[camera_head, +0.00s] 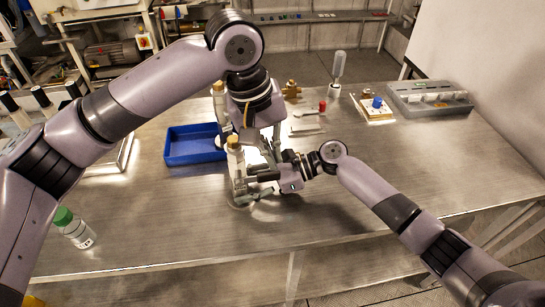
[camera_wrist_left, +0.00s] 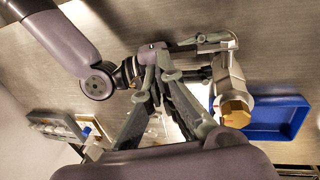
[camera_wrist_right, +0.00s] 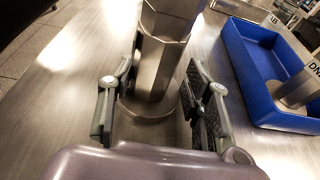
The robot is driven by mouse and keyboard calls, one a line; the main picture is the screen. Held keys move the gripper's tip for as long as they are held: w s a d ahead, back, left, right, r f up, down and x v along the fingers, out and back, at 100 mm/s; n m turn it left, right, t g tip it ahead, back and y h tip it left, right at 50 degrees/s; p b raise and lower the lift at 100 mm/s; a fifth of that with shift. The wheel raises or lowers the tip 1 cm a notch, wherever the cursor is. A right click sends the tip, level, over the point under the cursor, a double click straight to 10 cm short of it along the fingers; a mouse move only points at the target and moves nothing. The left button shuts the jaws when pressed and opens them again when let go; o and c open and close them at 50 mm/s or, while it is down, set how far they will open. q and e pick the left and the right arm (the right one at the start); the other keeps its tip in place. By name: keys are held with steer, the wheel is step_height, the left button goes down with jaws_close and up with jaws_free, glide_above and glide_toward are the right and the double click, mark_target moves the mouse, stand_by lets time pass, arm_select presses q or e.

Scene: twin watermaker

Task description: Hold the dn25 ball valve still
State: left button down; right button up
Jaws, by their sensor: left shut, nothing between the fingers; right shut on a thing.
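The thing I take for the dn25 ball valve (camera_head: 236,163) stands upright on the steel table, a pale grey metal body with a brass hexagonal top. In the left wrist view its brass end (camera_wrist_left: 235,110) is closer to the camera. My right gripper (camera_head: 250,184) is shut on its lower body, one finger on each side. The right wrist view shows its grey stepped column (camera_wrist_right: 158,60) between the fingers. My left gripper (camera_head: 272,158) points down just right of the valve, shut and empty. Whether its fingertips touch anything is hidden.
A blue tray (camera_head: 190,159) lies behind and left of the valve. Another brass-topped fitting (camera_head: 218,92) stands behind. A green-capped bottle (camera_head: 77,230) is at front left. A board with a blue knob (camera_head: 376,108) and a grey case (camera_head: 430,98) are back right. The front table is clear.

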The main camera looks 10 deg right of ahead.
mark_target(273, 172)
arm_select(q)
steer(key=d+v, duration=0.2)
steer(key=v, duration=0.9)
steer(key=shift+d+r, duration=0.25)
steer(key=shift+r, duration=0.45)
arm_select(e)
steer(key=o, duration=1.6)
